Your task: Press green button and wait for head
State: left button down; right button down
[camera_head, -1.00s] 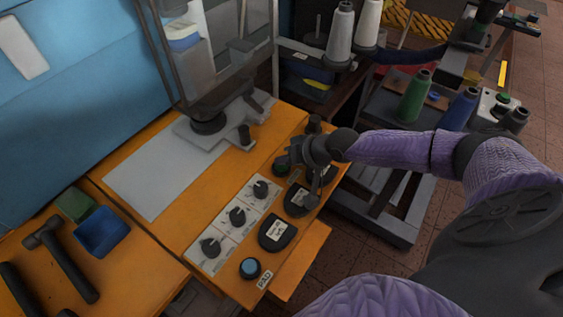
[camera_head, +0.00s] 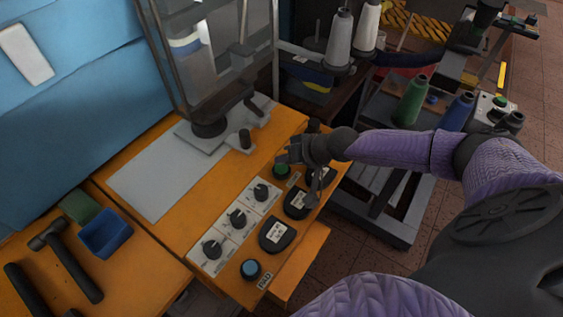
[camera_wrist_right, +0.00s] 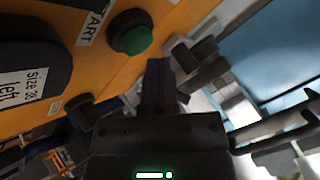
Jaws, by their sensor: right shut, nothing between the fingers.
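The green button (camera_head: 281,170) sits on the orange machine top, at the far end of the control row. It also shows in the right wrist view (camera_wrist_right: 138,41), beside a START label. My right gripper (camera_head: 290,156) is shut and empty, just beyond and above the button; in the wrist view its fingertips (camera_wrist_right: 158,66) are apart from the button. The machine's dark head part (camera_head: 243,92) shows behind the clear guard, above the grey base with its black disc (camera_head: 208,127). My left gripper is not in view.
Three dials (camera_head: 237,218) and black labelled pads (camera_head: 277,236) line the panel, with a blue button (camera_head: 250,269) at the near end. A hammer (camera_head: 70,262) and a blue bin (camera_head: 105,232) lie left. Thread spools (camera_head: 411,99) stand on a cart at right.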

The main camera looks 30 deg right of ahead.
aim_at(284, 169)
notch_tip(284, 169, up, 5)
jog(key=p, duration=0.4)
jog(key=shift+r+p, duration=0.1)
jog(key=shift+p, duration=0.25)
